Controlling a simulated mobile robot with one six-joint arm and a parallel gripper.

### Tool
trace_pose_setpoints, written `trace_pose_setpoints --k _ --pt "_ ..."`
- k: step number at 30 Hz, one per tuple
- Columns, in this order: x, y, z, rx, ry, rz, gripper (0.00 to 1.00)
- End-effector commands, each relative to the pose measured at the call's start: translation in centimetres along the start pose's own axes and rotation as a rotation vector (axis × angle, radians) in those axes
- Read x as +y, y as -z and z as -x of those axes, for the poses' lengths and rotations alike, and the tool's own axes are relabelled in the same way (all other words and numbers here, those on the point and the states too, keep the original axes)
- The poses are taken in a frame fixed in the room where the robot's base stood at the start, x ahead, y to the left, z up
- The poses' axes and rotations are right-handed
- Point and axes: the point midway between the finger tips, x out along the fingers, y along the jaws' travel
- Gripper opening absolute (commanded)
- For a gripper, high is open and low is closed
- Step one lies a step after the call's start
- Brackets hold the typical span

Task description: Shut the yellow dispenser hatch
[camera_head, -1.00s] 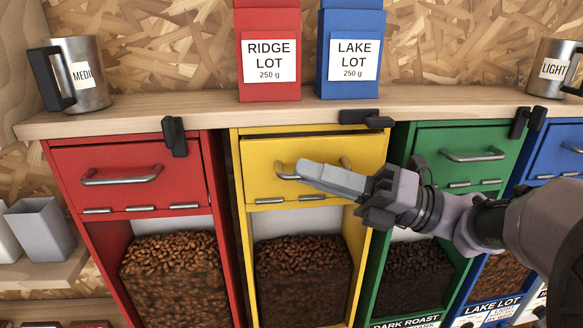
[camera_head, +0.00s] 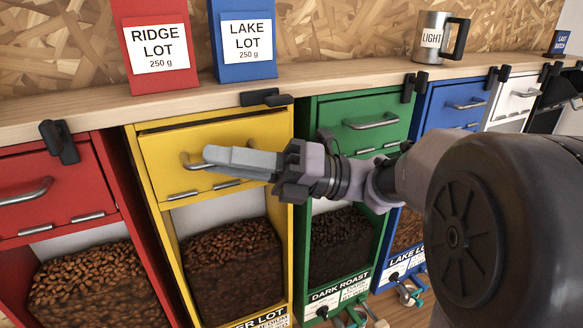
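The yellow dispenser (camera_head: 290,225) stands between the red and green ones. Its yellow hatch (camera_head: 265,131) has a silver bar handle (camera_head: 188,161) and hinges along its lower edge. A dark gap shows along the hatch's top edge, so it looks slightly tipped out from the frame. A black latch (camera_head: 266,97) sits on the shelf edge above it, turned sideways. My gripper (camera_head: 212,157) reaches in from the right, in front of the hatch at the handle. The fingers look close together, but their gap is hidden from this side. I cannot tell whether they touch the handle.
A red dispenser (camera_head: 113,188) is at left; green (camera_head: 328,106) and blue (camera_head: 432,105) ones are at right, with black latches above. On the shelf (camera_head: 330,78) stand a red bag (camera_head: 150,82), a blue bag (camera_head: 247,68) and a LIGHT mug (camera_head: 424,50). Beans fill the windows below.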

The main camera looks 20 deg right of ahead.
Motion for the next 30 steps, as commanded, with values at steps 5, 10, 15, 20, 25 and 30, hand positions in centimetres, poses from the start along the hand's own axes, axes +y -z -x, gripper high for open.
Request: trace_pose_setpoints --k 5,10,15,20,25,30 --pt "-0.7 0.4 3.1 -0.004 0.004 0.003 0.19" --pt "-0.9 0.6 6.8 -0.002 0.002 0.005 0.19" --pt "-1.2 0.6 9.3 -0.003 0.004 0.006 0.19" --pt "-1.5 0.3 10.4 -0.007 0.007 0.007 0.19" --pt "-1.3 0.5 11.3 -0.004 0.004 0.006 0.19" --pt "-1.2 0.7 13.0 -0.002 0.004 0.005 0.19"
